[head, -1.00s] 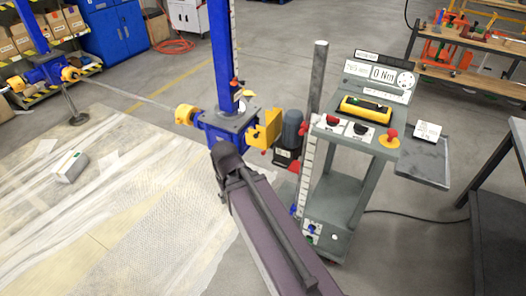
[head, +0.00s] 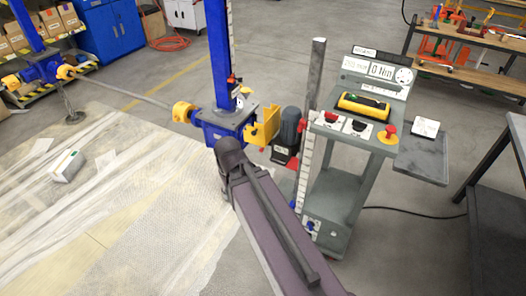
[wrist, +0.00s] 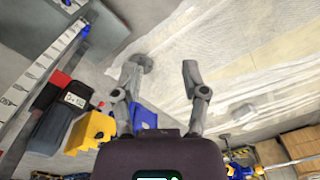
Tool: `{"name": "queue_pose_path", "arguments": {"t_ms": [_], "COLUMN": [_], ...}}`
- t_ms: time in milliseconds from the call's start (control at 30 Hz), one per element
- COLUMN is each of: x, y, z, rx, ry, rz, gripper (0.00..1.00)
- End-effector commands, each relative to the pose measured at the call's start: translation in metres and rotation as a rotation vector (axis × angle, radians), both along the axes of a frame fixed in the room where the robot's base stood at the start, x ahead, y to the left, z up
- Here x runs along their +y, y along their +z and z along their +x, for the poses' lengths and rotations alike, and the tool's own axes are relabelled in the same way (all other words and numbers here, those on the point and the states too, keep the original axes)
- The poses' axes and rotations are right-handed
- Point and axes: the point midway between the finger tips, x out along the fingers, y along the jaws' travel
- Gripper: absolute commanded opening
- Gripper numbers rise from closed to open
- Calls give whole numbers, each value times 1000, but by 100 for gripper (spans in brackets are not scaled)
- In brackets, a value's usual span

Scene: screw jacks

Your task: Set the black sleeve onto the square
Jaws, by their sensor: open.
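My gripper (wrist: 164,66) is open and empty in the wrist view, its two grey fingers apart above the pale sheeting. In the head view my dark arm hides it. I cannot pick out the black sleeve or the square for certain in either view. A blue screw jack (head: 222,122) with yellow guards stands just beyond the end of my arm. A dark motor (head: 290,127) stands to its right. The wrist view shows a blue part (wrist: 144,117) beside the left finger, a yellow guard (wrist: 88,131) and a dark motor body (wrist: 50,126) to its left.
A grey cart (head: 335,205) stands right of the jack, with a yellow tool (head: 364,106), a 0 Nm display (head: 381,71) and a side tray (head: 425,163). A white box (head: 68,165) lies on the sheeting (head: 130,205). A dark bench (head: 500,195) stands far right.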

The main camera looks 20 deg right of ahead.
Motion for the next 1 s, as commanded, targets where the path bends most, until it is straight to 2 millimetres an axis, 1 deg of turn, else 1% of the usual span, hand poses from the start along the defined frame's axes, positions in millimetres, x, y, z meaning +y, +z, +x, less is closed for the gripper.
{"name": "queue_pose_path", "arguments": {"t_ms": [200,233,267,300,467,567,667,867,1000], "x": [0,0,0,0,-3,-7,-16,-37,-54], "y": [0,0,0,0,-7,-16,-29,-63,-87], "z": [0,0,0,0,4,10,18,43,63], "rx": [0,0,0,0,-7,-16,-30,-64,-81], "ry": [0,0,0,1,14,37,68,182,280], "rz": [0,0,0,-1,-14,-38,-76,-191,-290], "gripper": [57,60,69,71,71,71,71,71,71]}}
